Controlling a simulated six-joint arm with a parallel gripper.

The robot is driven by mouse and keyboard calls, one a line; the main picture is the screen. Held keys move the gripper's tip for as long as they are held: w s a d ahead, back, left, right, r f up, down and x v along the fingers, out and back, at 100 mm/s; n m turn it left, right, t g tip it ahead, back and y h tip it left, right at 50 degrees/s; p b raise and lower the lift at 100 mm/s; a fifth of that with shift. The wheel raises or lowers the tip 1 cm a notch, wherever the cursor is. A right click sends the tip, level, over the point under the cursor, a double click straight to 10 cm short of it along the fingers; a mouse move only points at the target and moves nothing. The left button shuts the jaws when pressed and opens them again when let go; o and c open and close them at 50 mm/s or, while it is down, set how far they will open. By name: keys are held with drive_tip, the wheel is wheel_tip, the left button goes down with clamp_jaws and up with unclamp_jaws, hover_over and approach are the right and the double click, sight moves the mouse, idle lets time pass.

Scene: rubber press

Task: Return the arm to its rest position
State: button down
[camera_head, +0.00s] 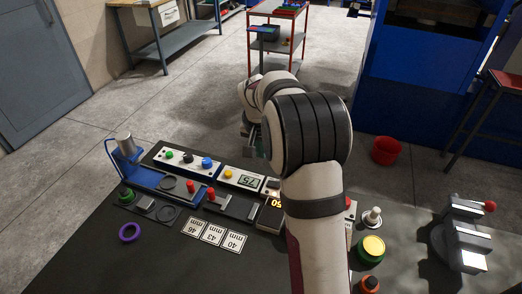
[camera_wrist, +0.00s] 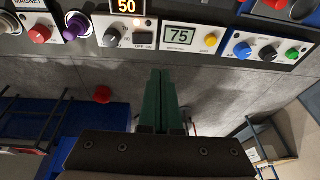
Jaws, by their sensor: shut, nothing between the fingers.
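My arm reaches up and outward from the lower middle of the head view. Its forearm and wrist stand over the far edge of the workbench (camera_head: 95,250). My gripper (camera_wrist: 160,75) shows in the wrist view as two green fingers side by side, shut with nothing between them. The fingers point toward the bench's control panels, with grey floor behind them. In the head view my gripper is mostly hidden behind the arm; only a bit of green shows.
A panel with a "75" display (camera_wrist: 180,37) and yellow knob lies just beyond the fingertips; a "50" display (camera_wrist: 127,6) is left of it. A purple ring (camera_head: 129,232) and number cards (camera_head: 213,233) lie on the bench. A red bucket (camera_head: 386,150) stands on the floor.

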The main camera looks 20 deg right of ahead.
drive_tip(key=s+a+r+n+g+y, duration=0.1)
drive_tip(key=s+a, duration=0.5)
drive_tip(key=s, duration=0.6)
drive_tip(key=s+a+r+n+g+y, duration=0.1)
drive_tip(key=s+a+r, duration=0.1)
drive_tip(key=s+a, duration=0.4)
drive_tip(key=s+a+r+n+g+y, duration=0.1)
drive_tip(key=s+a, duration=0.4)
drive_tip(key=s, duration=1.2)
drive_tip(key=shift+s+a+r+y, duration=0.3)
drive_tip(key=shift+a+r+y, duration=0.05)
drive_tip(key=shift+a+y, duration=0.05)
